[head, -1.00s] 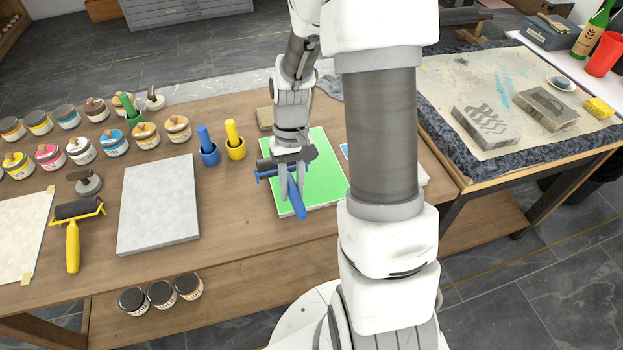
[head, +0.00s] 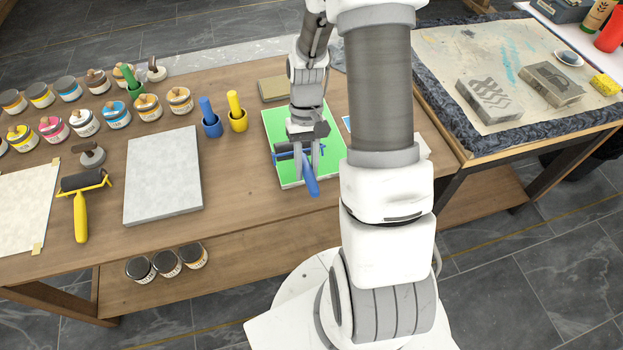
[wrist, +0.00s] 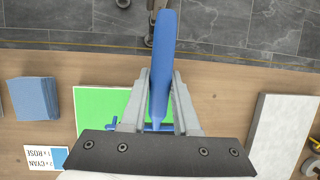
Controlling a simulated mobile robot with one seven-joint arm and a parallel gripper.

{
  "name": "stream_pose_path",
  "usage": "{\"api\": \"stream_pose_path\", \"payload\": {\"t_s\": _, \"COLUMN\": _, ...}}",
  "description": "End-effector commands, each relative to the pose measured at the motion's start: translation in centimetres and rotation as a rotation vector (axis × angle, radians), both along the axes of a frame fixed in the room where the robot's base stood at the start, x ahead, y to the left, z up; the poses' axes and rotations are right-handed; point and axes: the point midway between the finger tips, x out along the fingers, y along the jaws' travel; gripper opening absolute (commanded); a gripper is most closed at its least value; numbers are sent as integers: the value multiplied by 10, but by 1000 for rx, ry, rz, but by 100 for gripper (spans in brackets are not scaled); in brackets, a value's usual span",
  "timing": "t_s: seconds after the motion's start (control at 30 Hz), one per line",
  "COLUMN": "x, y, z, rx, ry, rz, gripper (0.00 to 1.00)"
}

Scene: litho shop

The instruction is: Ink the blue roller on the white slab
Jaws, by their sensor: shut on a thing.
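My gripper (head: 306,176) is shut on the blue roller (head: 312,182), around its handle. The handle points toward the front of the bench. The roller is over the green-topped slab (head: 275,125); I cannot tell whether it touches. In the wrist view the blue handle (wrist: 160,65) stands between the two fingers (wrist: 157,105), and the roller's drum is mostly hidden behind the gripper. The white slab (head: 163,175) lies flat on the bench to the left, bare and clean-looking. It also shows at the right of the wrist view (wrist: 283,135).
A yellow roller (head: 81,205) lies left of the white slab. A printed card (wrist: 45,158) lies beside the green slab. Bench is clear between the two slabs.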

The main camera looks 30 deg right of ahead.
Motion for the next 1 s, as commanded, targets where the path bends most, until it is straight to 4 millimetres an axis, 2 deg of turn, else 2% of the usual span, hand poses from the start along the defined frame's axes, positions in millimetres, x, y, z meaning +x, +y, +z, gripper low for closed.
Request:
{"api": "stream_pose_path", "payload": {"t_s": 0.1, "x": 25, "y": -5, "z": 0, "rx": 0, "ry": -2, "rz": 1, "gripper": 0}}
{"api": "stream_pose_path", "payload": {"t_s": 0.6, "x": 121, "y": -24, "z": 0, "rx": 0, "ry": -1, "rz": 2, "gripper": 0}}
{"api": "stream_pose_path", "payload": {"t_s": 0.8, "x": 155, "y": -31, "z": 0, "rx": 0, "ry": -2, "rz": 1, "gripper": 0}}
{"api": "stream_pose_path", "payload": {"t_s": 1.0, "x": 180, "y": -36, "z": 0, "rx": 1, "ry": -1, "rz": 0, "gripper": 0}}
